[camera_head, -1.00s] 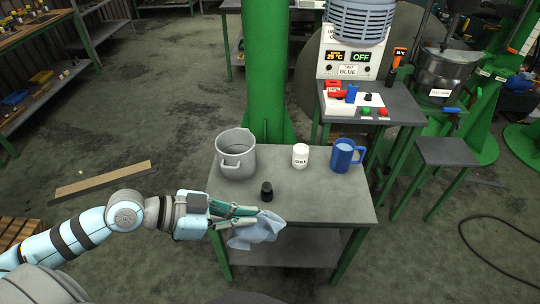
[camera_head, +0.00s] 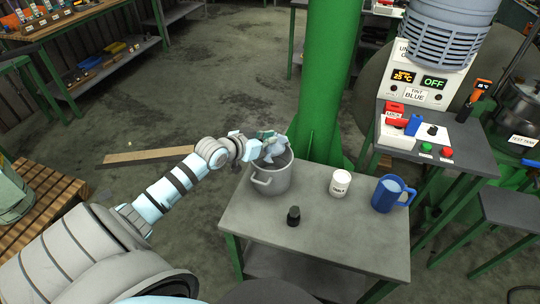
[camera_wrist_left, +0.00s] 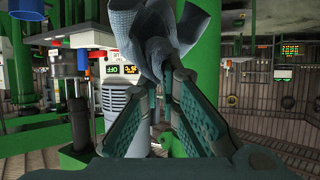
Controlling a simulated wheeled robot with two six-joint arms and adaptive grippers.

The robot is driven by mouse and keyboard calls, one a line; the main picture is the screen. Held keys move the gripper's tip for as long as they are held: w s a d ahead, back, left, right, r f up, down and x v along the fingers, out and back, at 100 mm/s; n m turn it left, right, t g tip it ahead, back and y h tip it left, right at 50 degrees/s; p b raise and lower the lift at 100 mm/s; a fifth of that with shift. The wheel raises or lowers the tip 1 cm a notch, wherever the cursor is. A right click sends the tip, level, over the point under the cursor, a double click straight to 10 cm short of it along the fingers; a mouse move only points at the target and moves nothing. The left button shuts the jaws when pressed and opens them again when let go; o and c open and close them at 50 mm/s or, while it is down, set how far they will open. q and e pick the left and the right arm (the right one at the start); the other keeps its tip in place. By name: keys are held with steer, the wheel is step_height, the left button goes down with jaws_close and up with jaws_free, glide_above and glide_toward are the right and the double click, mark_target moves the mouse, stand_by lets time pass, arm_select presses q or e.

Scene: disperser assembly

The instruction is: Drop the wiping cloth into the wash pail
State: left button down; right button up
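The wash pail (camera_head: 272,184) is a grey metal pot with side handles, upright at the far left corner of the small grey table. My left gripper (camera_head: 266,140) is over the pail's far left rim. It is shut on the light blue wiping cloth (camera_head: 275,152), which hangs crumpled over the pail's mouth; I cannot tell how much of it is below the rim. In the left wrist view the cloth (camera_wrist_left: 150,30) is pinched between the fingertips of the left gripper (camera_wrist_left: 160,85). The inside of the pail is mostly hidden. My right gripper is not in view.
A green column (camera_head: 333,80) rises just behind the table. The table's front right is clear.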

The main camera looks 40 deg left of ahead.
arm_select(q)
steer(key=w+a+f+n+y+b, duration=0.1)
steer(key=w+f+b, duration=0.1)
steer(key=f, duration=0.4)
steer(key=w+a+f+n+y+b, duration=0.2)
steer(key=f+b, duration=0.1)
steer(key=f, duration=0.4)
steer(key=shift+w+b, duration=0.3)
steer(key=shift+b, duration=0.1)
steer(key=c, duration=1.8)
jaws_free()
steer(key=shift+s+r, duration=0.15)
steer(key=shift+o, duration=0.2)
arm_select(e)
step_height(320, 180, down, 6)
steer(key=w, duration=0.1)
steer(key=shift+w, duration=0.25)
arm_select(q)
steer(key=shift+o, duration=0.5)
steer(key=o, duration=1.2)
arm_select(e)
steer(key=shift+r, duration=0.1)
